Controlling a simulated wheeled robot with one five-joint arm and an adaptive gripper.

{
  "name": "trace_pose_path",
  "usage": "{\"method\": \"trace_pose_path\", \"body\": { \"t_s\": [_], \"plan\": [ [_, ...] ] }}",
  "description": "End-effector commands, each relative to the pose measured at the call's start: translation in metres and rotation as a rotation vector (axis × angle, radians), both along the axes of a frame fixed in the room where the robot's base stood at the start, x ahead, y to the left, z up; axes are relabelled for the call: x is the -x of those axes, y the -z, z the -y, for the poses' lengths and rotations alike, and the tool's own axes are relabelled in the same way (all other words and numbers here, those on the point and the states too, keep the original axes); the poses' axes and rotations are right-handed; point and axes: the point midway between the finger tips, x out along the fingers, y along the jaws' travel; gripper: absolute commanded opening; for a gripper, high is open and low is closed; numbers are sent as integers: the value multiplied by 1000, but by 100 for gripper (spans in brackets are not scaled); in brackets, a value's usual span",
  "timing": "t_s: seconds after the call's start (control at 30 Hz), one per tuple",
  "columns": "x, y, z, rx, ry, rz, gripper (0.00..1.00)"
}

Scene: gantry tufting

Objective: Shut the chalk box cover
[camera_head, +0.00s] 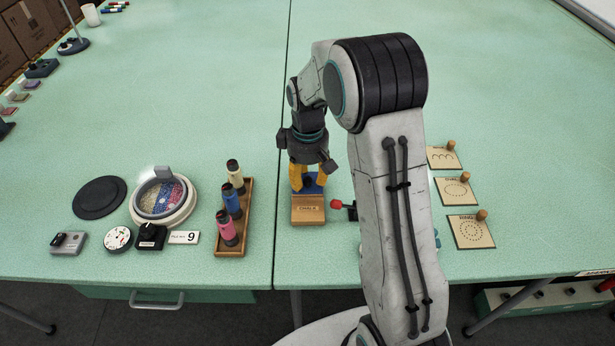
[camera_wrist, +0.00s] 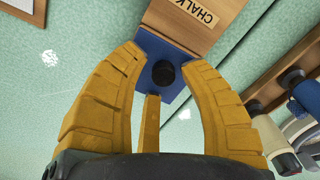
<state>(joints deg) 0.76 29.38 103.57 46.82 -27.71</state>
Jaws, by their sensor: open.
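The wooden chalk box (camera_head: 308,212), labelled CHALK, sits on the green table near its front edge. In the wrist view the box (camera_wrist: 185,22) is at the top. A blue panel, seemingly its cover (camera_wrist: 153,45), adjoins the labelled wooden part and bears a round black knob (camera_wrist: 163,73). In the head view the blue panel (camera_head: 316,189) shows behind the wooden front, partly hidden by my fingers. My gripper (camera_head: 308,182) points down over the blue panel.
A wooden rack (camera_head: 235,240) with coloured bottles stands left of the box. A round bead dish (camera_head: 163,200) and small devices lie farther left. A red-tipped item (camera_head: 337,204) is just right of the box. Pattern cards (camera_head: 470,232) lie right of my arm.

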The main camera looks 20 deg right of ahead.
Motion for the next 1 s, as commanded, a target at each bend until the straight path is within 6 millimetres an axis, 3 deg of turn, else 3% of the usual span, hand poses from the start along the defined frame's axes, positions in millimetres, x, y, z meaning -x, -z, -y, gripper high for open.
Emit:
{"method": "trace_pose_path", "body": {
  "t_s": [0.47, 1.0],
  "plan": [
    [0, -10, 0, 0, -1, 0, 45],
    [0, -95, 0, 0, 0, 1, 45]
  ]
}}
